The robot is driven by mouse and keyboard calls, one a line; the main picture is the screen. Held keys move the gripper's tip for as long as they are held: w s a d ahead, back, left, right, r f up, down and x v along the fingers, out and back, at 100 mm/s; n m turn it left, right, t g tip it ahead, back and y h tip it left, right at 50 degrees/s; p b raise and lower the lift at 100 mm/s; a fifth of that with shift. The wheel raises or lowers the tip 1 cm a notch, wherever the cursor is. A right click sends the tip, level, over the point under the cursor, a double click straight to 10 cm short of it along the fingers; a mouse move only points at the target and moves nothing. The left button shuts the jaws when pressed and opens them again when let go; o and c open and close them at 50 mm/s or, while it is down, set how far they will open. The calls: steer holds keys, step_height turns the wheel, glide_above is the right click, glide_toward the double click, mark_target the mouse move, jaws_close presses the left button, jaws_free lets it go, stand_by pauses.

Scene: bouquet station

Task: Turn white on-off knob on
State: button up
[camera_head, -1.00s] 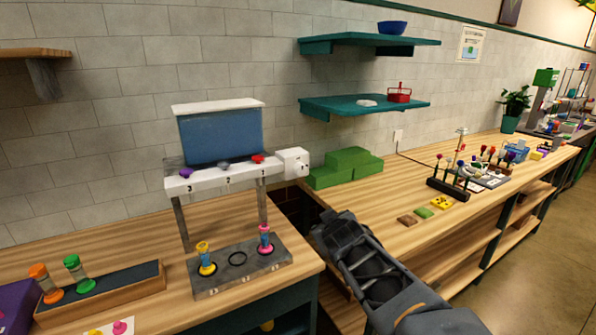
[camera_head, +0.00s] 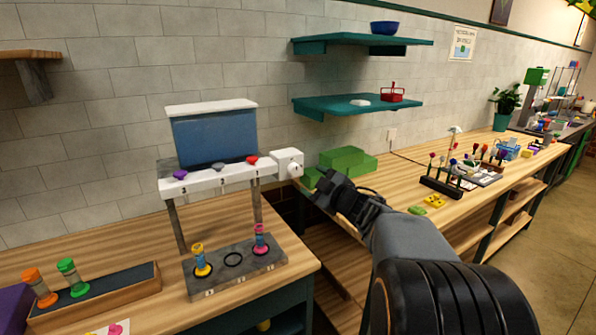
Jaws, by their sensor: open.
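The white on-off knob sits on the white box (camera_head: 288,162) at the right end of the dispenser's white bar; the knob (camera_head: 295,168) is small and its setting is too small to read. The dispenser has a blue tank (camera_head: 214,138) above the bar. My gripper (camera_head: 322,191) is open and empty, just right of and below the knob, apart from it in the picture. My arm reaches in from the lower right and hides part of the right-hand counter.
Green blocks (camera_head: 347,160) lie behind my gripper. Below the bar, a grey base (camera_head: 225,275) holds a yellow vase (camera_head: 202,262) and a pink vase (camera_head: 261,240). Teal shelves (camera_head: 357,105) hang above. A gap separates the two counters.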

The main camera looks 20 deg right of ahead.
mark_target(296, 171)
steer(key=p+x, duration=0.1)
steer(key=x, duration=0.7)
steer(key=c, duration=0.9)
